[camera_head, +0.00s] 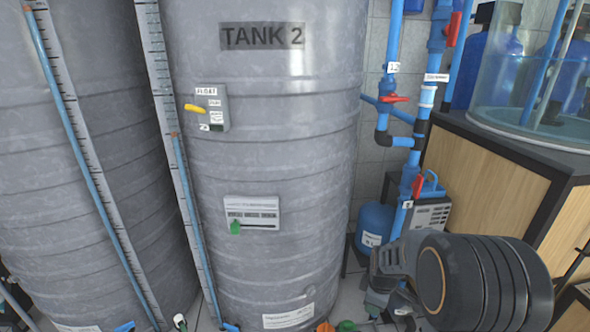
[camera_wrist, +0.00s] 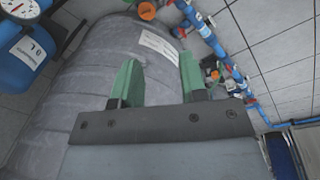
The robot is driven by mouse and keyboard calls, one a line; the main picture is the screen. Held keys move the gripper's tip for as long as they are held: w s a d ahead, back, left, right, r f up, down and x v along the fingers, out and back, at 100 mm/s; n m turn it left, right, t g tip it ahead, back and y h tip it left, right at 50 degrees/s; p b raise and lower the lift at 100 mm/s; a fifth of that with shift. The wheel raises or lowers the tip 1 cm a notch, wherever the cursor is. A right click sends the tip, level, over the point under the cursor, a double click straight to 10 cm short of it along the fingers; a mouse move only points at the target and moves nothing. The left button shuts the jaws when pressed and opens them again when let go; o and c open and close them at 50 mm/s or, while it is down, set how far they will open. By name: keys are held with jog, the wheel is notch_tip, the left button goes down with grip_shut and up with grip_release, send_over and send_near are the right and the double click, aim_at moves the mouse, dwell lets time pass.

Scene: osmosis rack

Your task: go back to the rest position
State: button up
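My gripper (camera_wrist: 160,75) shows in the wrist view. Its two green fingers stand well apart with nothing between them. The grey ribbed side of a tank (camera_wrist: 75,90) lies beyond the fingers, with a white label (camera_wrist: 160,48) on it. I cannot tell how far the fingertips are from the tank. In the head view, a dark rounded joint of my arm shows at the lower right; the gripper itself does not show there.
Tank 2 (camera_head: 275,150) carries a float box with a yellow lever (camera_head: 194,108) and a panel with a green slider knob (camera_head: 235,227). Blue pipes with red valve handles (camera_head: 394,98) run right of it. A wooden cabinet (camera_head: 490,180) stands at right. A blue vessel (camera_head: 373,228) sits low.

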jog(key=s+a+r+m+p, duration=0.2)
jog(key=s+r+m+p, duration=0.2)
jog(key=r, duration=0.7)
jog(key=s+a+r+m+t+p, duration=0.1)
jog(key=s+r+m+p, duration=0.3)
jog(key=r, duration=0.8)
jog(key=s+a+r+m+t+p, duration=0.1)
jog(key=s+a+r+m+p, duration=0.2)
jog(key=s+r+p, duration=0.4)
notch_tip(320, 180, up, 4)
jog(key=shift+r+m+p, duration=0.25)
jog(key=shift+m+p, duration=0.45)
jog(key=shift+p, duration=0.05)
